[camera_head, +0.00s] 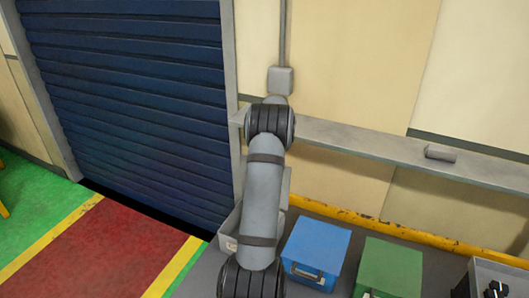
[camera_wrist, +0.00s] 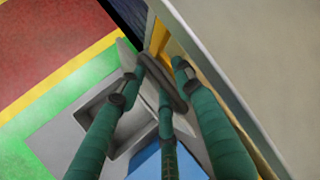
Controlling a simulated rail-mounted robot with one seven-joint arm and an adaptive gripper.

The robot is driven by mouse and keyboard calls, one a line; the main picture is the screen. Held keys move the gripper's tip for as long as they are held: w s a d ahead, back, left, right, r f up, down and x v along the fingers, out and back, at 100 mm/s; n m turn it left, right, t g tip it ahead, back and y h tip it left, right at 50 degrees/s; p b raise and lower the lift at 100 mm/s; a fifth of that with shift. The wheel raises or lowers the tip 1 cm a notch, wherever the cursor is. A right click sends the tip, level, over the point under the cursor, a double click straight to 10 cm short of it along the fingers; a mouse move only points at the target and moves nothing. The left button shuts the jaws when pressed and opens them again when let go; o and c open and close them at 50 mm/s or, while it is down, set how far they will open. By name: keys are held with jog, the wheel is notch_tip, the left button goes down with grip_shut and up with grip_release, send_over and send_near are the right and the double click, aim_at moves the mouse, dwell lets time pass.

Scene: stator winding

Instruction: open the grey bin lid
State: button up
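The grey bin (camera_wrist: 62,128) lies below my gripper in the wrist view, and its hollow inside shows. A light grey panel, apparently its lid (camera_wrist: 128,56), stands raised at the far side. In the head view the grey bin (camera_head: 228,241) is mostly hidden behind my arm. My gripper (camera_wrist: 162,82) has green fingers that reach toward the raised panel. A dark grey bar lies across the fingertips. I cannot tell whether it belongs to the lid or whether the fingers grip it. My gripper is hidden in the head view.
A blue bin (camera_head: 315,250) and a green bin (camera_head: 389,269) stand to the right on the bench, both closed. A grey open box (camera_head: 492,270) is at the far right. A wall with a yellow rail (camera_head: 345,214) and grey ledge (camera_head: 370,146) runs close behind.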

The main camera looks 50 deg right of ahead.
jog(key=v, duration=1.2)
jog(key=x, duration=1.1)
jog(key=shift+w+d+f, duration=0.1)
jog(key=shift+w+f, duration=0.05)
jog(key=shift+f, duration=0.1)
